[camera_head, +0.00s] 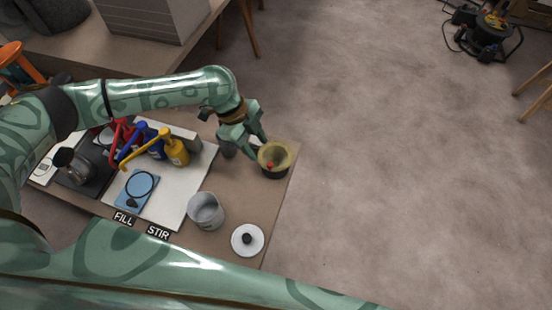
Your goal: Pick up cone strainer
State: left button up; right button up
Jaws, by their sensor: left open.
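The cone strainer appears to be the yellowish, round, open-topped piece (274,153) near the right edge of the workbench. It sits in or on a dark base, and a small red spot shows inside it. My left gripper (259,146) is open, with its fingers pointing down at the strainer's upper left rim. Whether a finger touches the rim cannot be told. My right gripper is out of view; a green arm link of mine crosses the bottom of the picture.
Open floor lies to the right.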

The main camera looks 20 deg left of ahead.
aim_at(268, 164)
pick_arm(q)
jog(key=b+x, duration=0.1)
jog(key=x, duration=0.3)
jog(key=shift+f, duration=0.15)
jog(key=b+x, duration=0.2)
jog(key=x, duration=0.3)
jog(key=shift+w+a+f, duration=0.1)
jog(key=shift+w+a, duration=0.05)
jog(key=shift+c, duration=0.2)
grip_shut()
